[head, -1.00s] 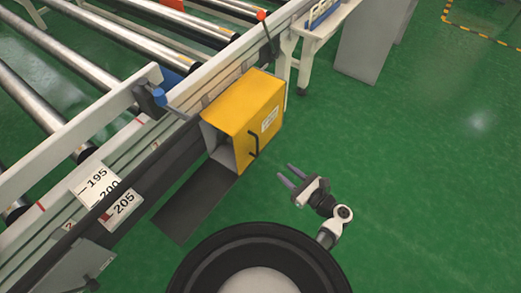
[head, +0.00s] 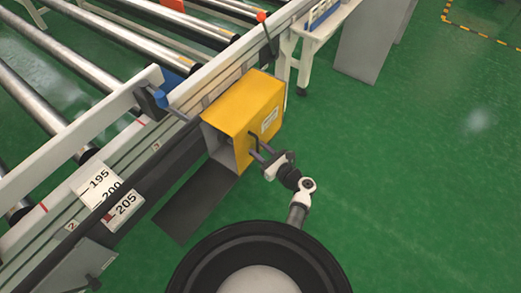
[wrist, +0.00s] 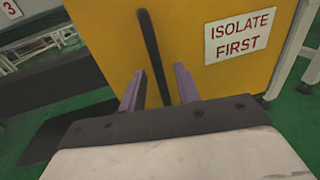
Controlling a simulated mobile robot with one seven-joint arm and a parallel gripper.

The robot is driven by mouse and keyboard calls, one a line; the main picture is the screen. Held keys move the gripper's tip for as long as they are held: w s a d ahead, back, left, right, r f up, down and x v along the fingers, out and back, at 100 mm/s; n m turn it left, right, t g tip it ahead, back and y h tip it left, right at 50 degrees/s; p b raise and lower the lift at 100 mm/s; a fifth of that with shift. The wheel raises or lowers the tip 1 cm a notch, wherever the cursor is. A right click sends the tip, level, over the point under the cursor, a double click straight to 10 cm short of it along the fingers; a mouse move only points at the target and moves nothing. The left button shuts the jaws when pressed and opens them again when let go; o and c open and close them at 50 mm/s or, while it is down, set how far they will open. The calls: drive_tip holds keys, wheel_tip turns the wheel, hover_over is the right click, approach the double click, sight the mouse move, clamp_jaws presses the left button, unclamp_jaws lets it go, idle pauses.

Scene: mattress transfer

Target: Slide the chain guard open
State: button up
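The chain guard is a yellow box (head: 243,108) on the side rail of the roller conveyor, open at its near-left end. Its black bar handle (head: 254,140) is on the face toward my gripper. My gripper (head: 258,151) is at that face, with its fingers pointing at the handle. In the wrist view, the guard's yellow face (wrist: 110,40) fills the middle, and the handle (wrist: 154,55) stands between my two purple-grey fingers (wrist: 159,88). Gaps show on both sides of the handle, so the gripper is open. Whether a finger touches the guard cannot be told.
A sign reading "ISOLATE FIRST" (wrist: 238,36) is on the guard face. A dark flat strip (head: 195,205) extends from the guard's open end. The conveyor rollers (head: 120,45) lie to the left. A grey cabinet (head: 372,40) stands behind. Green floor (head: 420,180) is clear at right.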

drive_tip(key=shift+c, duration=0.3)
clamp_jaws()
drive_tip(key=shift+a, duration=0.1)
